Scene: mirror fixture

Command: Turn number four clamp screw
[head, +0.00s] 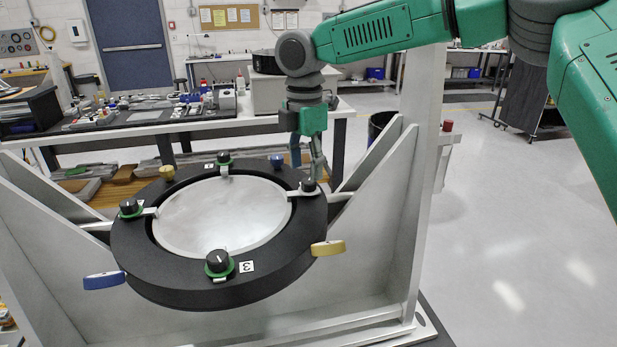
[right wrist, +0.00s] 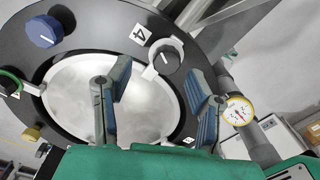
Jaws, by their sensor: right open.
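The round mirror (head: 222,216) sits in a black ring (head: 170,285) with several black clamp screw knobs around it. The number four clamp screw (right wrist: 167,58) is a black knob with a pale base, beside a white "4" label (right wrist: 141,34). In the head view, the knob at the ring's right side (head: 308,185) is just below my right gripper (head: 314,165). In the right wrist view my right gripper (right wrist: 155,80) is open, its blue-padded fingers apart and empty. The knob shows between and beyond the fingertips; contact is not visible. My left gripper is out of view.
Blue (head: 104,280) and yellow (head: 328,248) handles stick out from the ring. The number three knob (head: 218,262) has a green base. A grey frame (head: 385,220) holds the ring. A yellow-rimmed dial (right wrist: 238,110) shows beside the right finger. Open floor lies right.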

